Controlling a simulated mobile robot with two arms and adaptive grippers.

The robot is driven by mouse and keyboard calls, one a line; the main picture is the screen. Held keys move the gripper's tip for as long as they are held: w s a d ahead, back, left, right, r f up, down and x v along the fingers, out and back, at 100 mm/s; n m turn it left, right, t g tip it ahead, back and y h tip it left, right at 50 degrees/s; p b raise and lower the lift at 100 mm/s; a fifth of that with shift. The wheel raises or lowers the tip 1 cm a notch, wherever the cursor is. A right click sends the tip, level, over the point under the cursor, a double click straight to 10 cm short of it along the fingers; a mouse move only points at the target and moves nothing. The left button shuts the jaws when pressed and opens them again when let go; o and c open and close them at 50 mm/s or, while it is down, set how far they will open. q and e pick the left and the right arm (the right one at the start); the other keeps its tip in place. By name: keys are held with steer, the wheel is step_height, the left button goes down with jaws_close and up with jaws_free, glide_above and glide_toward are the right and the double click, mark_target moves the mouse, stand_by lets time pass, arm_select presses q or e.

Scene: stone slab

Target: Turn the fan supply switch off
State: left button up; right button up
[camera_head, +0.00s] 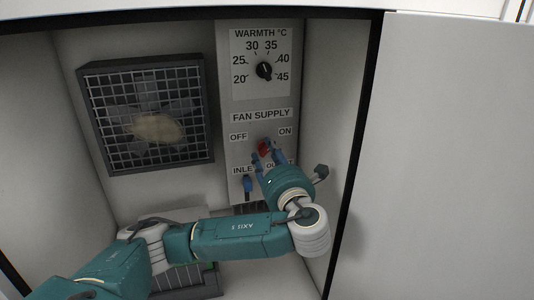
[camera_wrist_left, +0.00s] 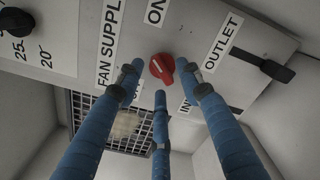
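The fan supply switch is a red knob (camera_head: 265,148) on the grey panel, between the OFF and ON labels. It shows clearly in the left wrist view (camera_wrist_left: 162,67), with a pale mark on its face; I cannot tell surely which label it points to. My left gripper (camera_head: 263,158) reaches the panel from below right. In the left wrist view its blue fingers (camera_wrist_left: 160,80) are spread, with tips around the knob and a gap to the lower one. Whether the two upper tips touch it is unclear. My right gripper is in neither view.
A warmth dial (camera_head: 264,70) sits above the switch. INLET and OUTLET labels are below it, partly covered by my gripper; a dark handle (camera_wrist_left: 268,66) is by OUTLET. A fan grille (camera_head: 147,114) is at left. An open door (camera_head: 450,150) stands at right.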

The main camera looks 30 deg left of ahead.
arm_select(q)
steer(key=shift+w+a, duration=0.25)
steer(key=shift+a, duration=0.05)
jaws_close()
